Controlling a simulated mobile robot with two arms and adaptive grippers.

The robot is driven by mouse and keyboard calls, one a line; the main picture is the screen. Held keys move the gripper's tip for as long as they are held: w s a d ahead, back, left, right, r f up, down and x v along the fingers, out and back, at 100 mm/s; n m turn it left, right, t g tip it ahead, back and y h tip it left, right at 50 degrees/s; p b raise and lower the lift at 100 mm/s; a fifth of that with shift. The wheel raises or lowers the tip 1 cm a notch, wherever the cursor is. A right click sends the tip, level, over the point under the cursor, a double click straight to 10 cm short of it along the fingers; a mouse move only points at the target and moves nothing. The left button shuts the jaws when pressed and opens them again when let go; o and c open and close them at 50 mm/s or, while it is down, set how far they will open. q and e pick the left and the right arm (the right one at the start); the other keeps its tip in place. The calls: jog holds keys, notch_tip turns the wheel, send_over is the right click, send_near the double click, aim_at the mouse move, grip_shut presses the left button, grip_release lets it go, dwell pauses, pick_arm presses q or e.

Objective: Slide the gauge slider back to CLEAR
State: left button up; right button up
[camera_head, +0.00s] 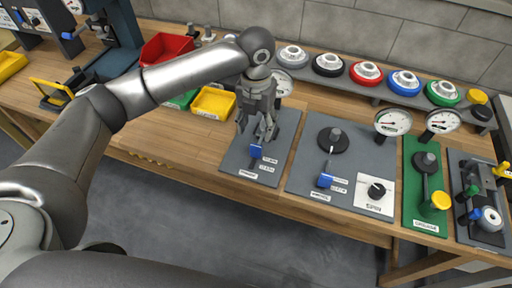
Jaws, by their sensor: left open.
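A grey panel (284,130) on the wooden bench carries a blue slider knob (256,151) with small white labels beside it, too small to read. A round gauge (282,84) stands at the back of this panel. My left gripper (258,138) is open and points down just above and behind the blue knob, close to it. I cannot tell whether the fingers touch the knob. The gripper hides the middle of the panel. A second grey panel (305,165) to the right has another blue knob (324,180) and a dark round dial (333,139). My right gripper is not in view.
Further right are a green panel (411,203) with a yellow knob (440,200) and a dark fixture with a vise-like device (488,218). Coloured discs line a rear shelf (340,84). Red (165,48) and yellow (213,103) bins stand left. Bare bench lies left of the panel.

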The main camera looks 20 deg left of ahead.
aim_at(256, 146)
pick_arm(q)
notch_tip(256, 146, down, 11)
jog(key=shift+r+p, duration=0.2)
jog(key=shift+p, duration=0.4)
grip_shut()
